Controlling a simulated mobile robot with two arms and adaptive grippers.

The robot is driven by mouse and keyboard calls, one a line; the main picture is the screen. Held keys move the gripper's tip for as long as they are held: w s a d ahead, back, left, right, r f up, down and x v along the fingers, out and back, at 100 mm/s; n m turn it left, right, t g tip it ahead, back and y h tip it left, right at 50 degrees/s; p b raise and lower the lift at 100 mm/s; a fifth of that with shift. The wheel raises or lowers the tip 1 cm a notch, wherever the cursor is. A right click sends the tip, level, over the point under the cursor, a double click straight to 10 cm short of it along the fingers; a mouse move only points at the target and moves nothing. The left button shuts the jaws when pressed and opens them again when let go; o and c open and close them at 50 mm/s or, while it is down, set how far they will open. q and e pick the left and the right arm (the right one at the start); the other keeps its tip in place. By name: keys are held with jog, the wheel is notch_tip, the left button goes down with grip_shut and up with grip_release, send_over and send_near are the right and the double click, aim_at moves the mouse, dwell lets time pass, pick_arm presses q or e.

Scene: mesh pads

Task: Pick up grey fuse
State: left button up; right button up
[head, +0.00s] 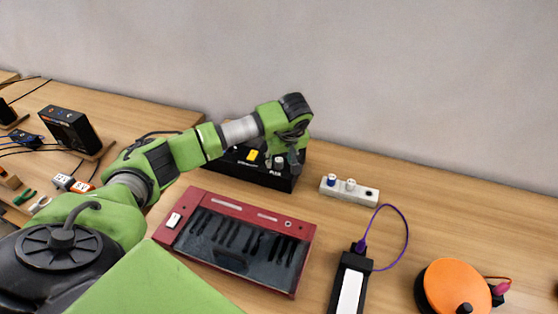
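A black box (277,182) stands against the wall behind the red-framed case. On its top are a yellow piece (252,155) and a pale grey piece (279,162), which may be the grey fuse but is too small to be sure. My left gripper (295,158) hangs pointing down over the right end of this box, right beside the pale piece. Its fingertips are small and dark, so I cannot tell whether they are open or touch the piece. My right gripper is not in view.
A red-framed case (304,230) with dark slots lies in front of the box. To the right are a white socket strip (341,193), a black device (350,264) with a purple cable (407,236), and an orange disc (456,284). Boxes and cables crowd the left table.

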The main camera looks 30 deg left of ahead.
pick_arm(q)
jog(key=shift+w+a+f, duration=0.1)
jog(key=shift+w+f, duration=0.05)
jog(key=shift+f, duration=0.4)
jog(key=c, duration=1)
jog(key=shift+r, duration=0.15)
jog(key=shift+r+b, duration=0.3)
jog(key=shift+b, duration=0.05)
notch_tip(320, 180, up, 2)
jog(key=shift+b, duration=0.65)
jog(key=shift+s+a+r+b, duration=0.15)
jog(key=shift+s+a+r, duration=0.2)
jog(key=shift+s+r, duration=2)
jog(key=shift+s+a+r+b, duration=0.15)
jog(key=shift+s+a+r, duration=0.15)
jog(key=shift+s+r, duration=2.05)
jog(key=shift+s+a+r+b, duration=0.15)
jog(key=shift+s+a+r, duration=0.2)
jog(key=shift+s+r, duration=2)
